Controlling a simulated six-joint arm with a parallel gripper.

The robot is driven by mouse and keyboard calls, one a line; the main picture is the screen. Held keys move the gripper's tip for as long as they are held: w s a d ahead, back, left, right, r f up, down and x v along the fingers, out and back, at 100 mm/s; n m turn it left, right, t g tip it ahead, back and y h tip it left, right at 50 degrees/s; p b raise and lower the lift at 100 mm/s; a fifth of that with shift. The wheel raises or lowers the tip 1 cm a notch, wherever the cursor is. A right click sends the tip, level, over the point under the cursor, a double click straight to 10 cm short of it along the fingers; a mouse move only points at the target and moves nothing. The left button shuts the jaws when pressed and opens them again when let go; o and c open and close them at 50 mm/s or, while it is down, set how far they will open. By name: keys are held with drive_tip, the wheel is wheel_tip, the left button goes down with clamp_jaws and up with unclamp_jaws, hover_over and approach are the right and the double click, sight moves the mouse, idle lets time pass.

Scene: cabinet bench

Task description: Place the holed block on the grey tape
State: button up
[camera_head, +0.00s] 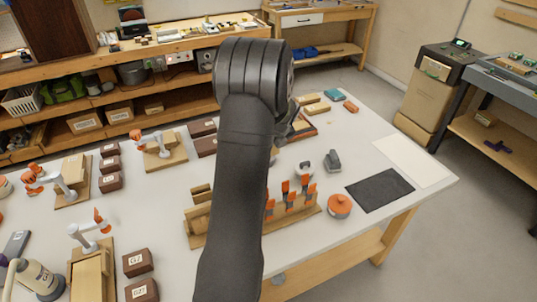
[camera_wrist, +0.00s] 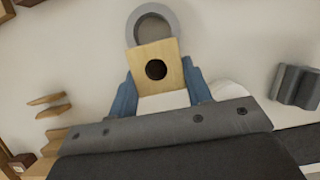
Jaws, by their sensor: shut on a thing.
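The holed block (camera_wrist: 172,52) is a pale wooden square with a round dark hole, seen in the wrist view. My gripper (camera_wrist: 160,86) is shut on it, with a blue finger at either side. The grey tape (camera_wrist: 170,18) is a ring lying on the white table just beyond the block in the wrist view. The block overlaps the ring's near edge in the picture; its height above the table is hard to tell. In the head view a grey round thing that looks like the tape (camera_head: 304,168) lies right of my arm. There my arm hides the block.
A dark grey block-like thing (camera_head: 332,160) stands right of the tape, also in the wrist view (camera_wrist: 297,87). A wooden rack with orange-handled tools (camera_head: 290,200), an orange round pot (camera_head: 340,206) and a black mat (camera_head: 380,190) are nearer. A white sheet (camera_head: 412,160) lies at right.

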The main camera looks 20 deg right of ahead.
drive_tip(key=shift+w+a+f, duration=0.4)
drive_tip(key=shift+w+f, duration=0.15)
drive_tip(key=shift+w, duration=0.2)
drive_tip(key=shift+f, duration=2)
drive_tip(key=o, duration=1)
drive_tip(key=shift+f, duration=0.15)
drive_tip(key=v, duration=1.2)
drive_tip(key=shift+r, duration=0.25)
drive_tip(key=shift+w, duration=0.1)
